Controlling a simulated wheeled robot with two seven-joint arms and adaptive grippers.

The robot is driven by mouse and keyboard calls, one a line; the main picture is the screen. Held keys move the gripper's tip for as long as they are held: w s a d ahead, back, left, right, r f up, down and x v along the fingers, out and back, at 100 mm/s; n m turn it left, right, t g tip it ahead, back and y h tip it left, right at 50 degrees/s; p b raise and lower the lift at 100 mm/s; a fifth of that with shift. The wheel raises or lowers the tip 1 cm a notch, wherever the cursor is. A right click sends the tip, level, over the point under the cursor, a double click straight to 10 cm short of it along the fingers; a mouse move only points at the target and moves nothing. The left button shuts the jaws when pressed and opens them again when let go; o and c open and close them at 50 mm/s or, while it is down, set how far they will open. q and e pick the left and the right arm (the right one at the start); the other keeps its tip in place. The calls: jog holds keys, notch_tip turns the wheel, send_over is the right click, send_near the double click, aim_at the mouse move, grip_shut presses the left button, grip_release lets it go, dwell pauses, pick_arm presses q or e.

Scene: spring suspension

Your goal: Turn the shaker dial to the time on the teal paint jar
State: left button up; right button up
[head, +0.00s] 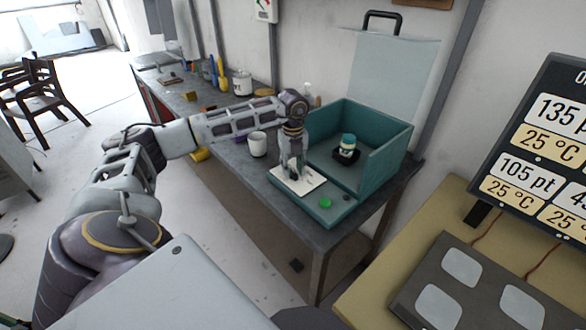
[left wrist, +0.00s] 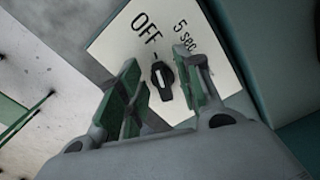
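The dial (left wrist: 162,79) is a small black knob with a white line, on a white plate (left wrist: 112,45) printed "OFF" and "5 sec" in the left wrist view. Its line points up, roughly toward the tick under "OFF". My left gripper (left wrist: 160,88) is open, with one finger on each side of the dial; I cannot tell if they touch it. In the head view, my left gripper (head: 291,174) hides the dial on the plate (head: 307,186). The teal paint jar (head: 348,143) stands in a black holder inside the teal shaker (head: 383,150); its label is unreadable. My right gripper is not in view.
A green button (head: 326,202) is right of the plate, with a small dark knob (head: 346,197) beside it. The shaker's clear lid (head: 393,75) is raised. A white mug (head: 257,144) stands left of the gripper on the bench. A display board (head: 545,150) is at right.

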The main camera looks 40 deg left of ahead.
pick_arm(q)
jog(key=shift+f, duration=0.25)
jog(key=shift+c, duration=0.3)
grip_shut()
